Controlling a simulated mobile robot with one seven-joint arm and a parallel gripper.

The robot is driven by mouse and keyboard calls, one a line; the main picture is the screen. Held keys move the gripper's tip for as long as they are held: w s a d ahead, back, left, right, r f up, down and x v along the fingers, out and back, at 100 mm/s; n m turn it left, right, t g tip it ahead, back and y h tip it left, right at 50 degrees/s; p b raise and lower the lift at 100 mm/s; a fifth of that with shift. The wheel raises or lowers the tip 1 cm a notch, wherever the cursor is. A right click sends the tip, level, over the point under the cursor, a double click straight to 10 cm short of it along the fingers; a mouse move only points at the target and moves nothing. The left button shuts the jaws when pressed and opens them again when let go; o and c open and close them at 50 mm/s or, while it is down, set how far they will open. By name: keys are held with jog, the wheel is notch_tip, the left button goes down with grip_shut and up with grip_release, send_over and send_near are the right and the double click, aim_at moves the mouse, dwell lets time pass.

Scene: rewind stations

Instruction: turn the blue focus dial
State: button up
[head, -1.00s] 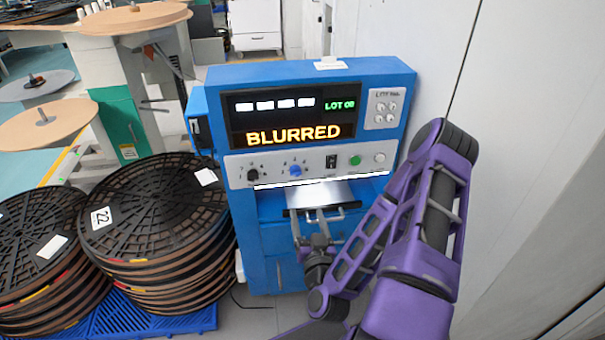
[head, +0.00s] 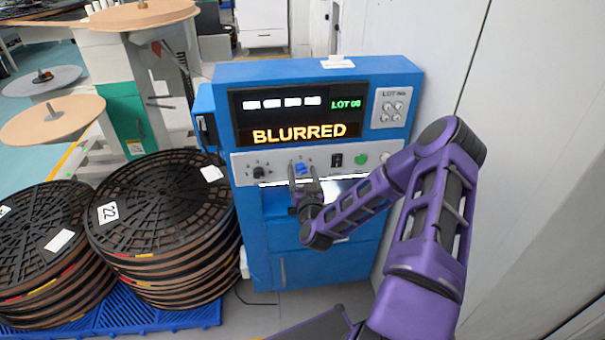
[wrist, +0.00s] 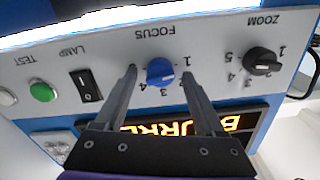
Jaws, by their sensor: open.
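The blue focus dial (head: 301,168) sits on the grey control panel of the blue machine. In the wrist view the dial (wrist: 160,71) shows under the upside-down word FOCUS, with numbers around it. My gripper (head: 306,180) is just in front of the panel at the dial. In the wrist view its two fingers (wrist: 160,76) are apart, one on each side of the dial, with gaps to it. Whether the fingertips touch the panel I cannot tell. The machine's display (head: 300,132) reads BLURRED in yellow, with LOT and a number in green.
The black zoom dial (wrist: 262,61), black lamp switch (wrist: 86,85) and green test button (wrist: 42,91) are on the same panel. Stacks of black reels (head: 160,210) stand left of the machine on a blue pallet (head: 190,318). A pale wall is close on the right.

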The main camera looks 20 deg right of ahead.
grip_shut()
dwell(0.4)
jog(key=shift+f+m+b, duration=0.1)
jog(key=shift+m+b, duration=0.2)
jog(key=shift+m, duration=0.1)
jog(key=m+b, duration=0.2)
jog(key=m, duration=0.2)
jog(key=shift+d+f+m, duration=0.1)
jog(key=shift+m, duration=0.2)
jog(key=m+b, duration=0.2)
jog(key=m, duration=0.2)
jog(key=shift+m, duration=0.3)
grip_release()
